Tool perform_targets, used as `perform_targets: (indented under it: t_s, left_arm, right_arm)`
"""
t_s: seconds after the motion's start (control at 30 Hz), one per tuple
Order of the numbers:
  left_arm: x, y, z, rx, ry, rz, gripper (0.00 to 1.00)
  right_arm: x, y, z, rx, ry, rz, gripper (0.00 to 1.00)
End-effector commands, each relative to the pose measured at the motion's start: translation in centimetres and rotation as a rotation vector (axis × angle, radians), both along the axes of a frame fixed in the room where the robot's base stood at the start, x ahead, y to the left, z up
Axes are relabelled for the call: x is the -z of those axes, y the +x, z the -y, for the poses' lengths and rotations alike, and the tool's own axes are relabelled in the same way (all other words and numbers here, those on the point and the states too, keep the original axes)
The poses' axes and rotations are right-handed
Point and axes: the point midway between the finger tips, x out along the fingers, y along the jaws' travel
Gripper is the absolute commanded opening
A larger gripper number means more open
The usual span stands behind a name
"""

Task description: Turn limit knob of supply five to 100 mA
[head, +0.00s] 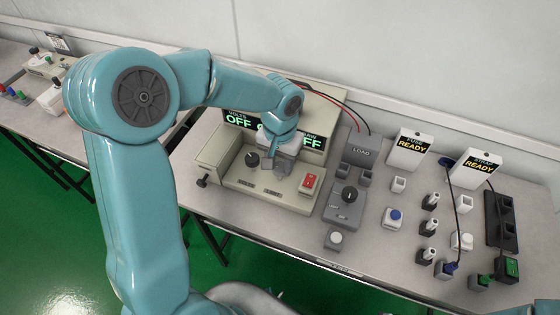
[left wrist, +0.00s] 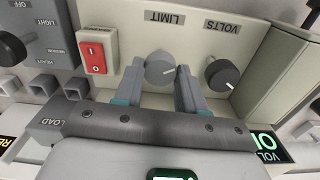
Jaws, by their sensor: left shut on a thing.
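Supply five is a beige box (head: 240,180) on the bench, with a display that reads OFF. My left gripper (head: 272,168) reaches down over its front panel. In the left wrist view, the limit knob (left wrist: 160,70) is grey with a light pointer line and sits under the LIMIT label, which appears upside down. The two fingers of my left gripper (left wrist: 162,88) stand on either side of it, shut on it. The volts knob (head: 252,159) is dark, beside the gripper; it also shows in the left wrist view (left wrist: 222,75). My right gripper is not seen.
A red rocker switch (head: 309,181) is close to the gripper on the supply panel. The grey load box (head: 345,205) with a black knob stands to the right. Further right are READY signs (head: 409,147), small sockets and testers. A wall closes off the back.

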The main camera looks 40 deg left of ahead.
Motion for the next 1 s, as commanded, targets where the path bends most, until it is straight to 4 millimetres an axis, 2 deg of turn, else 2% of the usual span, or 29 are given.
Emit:
perform_targets:
  t_s: [0.13,0.17,0.23,0.53,0.63,0.77,1.0]
  left_arm:
    - [0.1,-0.2,0.0,0.001,0.0,-0.008,0.09]
    - [0.1,-0.2,0.0,0.001,0.0,-0.008,0.43]
    - [0.1,-0.2,0.0,0.001,0.0,-0.007,0.65]
    - [0.0,-0.1,0.0,0.002,-0.001,-0.003,0.65]
    - [-0.8,0.0,0.0,0.001,0.0,0.0,0.65]
    - [-3.4,0.0,0.0,0.002,0.0,0.004,0.65]
    - [-9.9,0.0,0.0,0.002,-0.001,0.002,0.65]
  right_arm:
    - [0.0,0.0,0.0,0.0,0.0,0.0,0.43]
    - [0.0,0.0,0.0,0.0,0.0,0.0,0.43]
    - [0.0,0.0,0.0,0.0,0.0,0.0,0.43]
    - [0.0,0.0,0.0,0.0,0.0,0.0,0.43]
    - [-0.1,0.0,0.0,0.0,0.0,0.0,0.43]
    - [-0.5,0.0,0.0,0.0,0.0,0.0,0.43]
    - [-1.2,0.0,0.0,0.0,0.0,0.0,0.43]
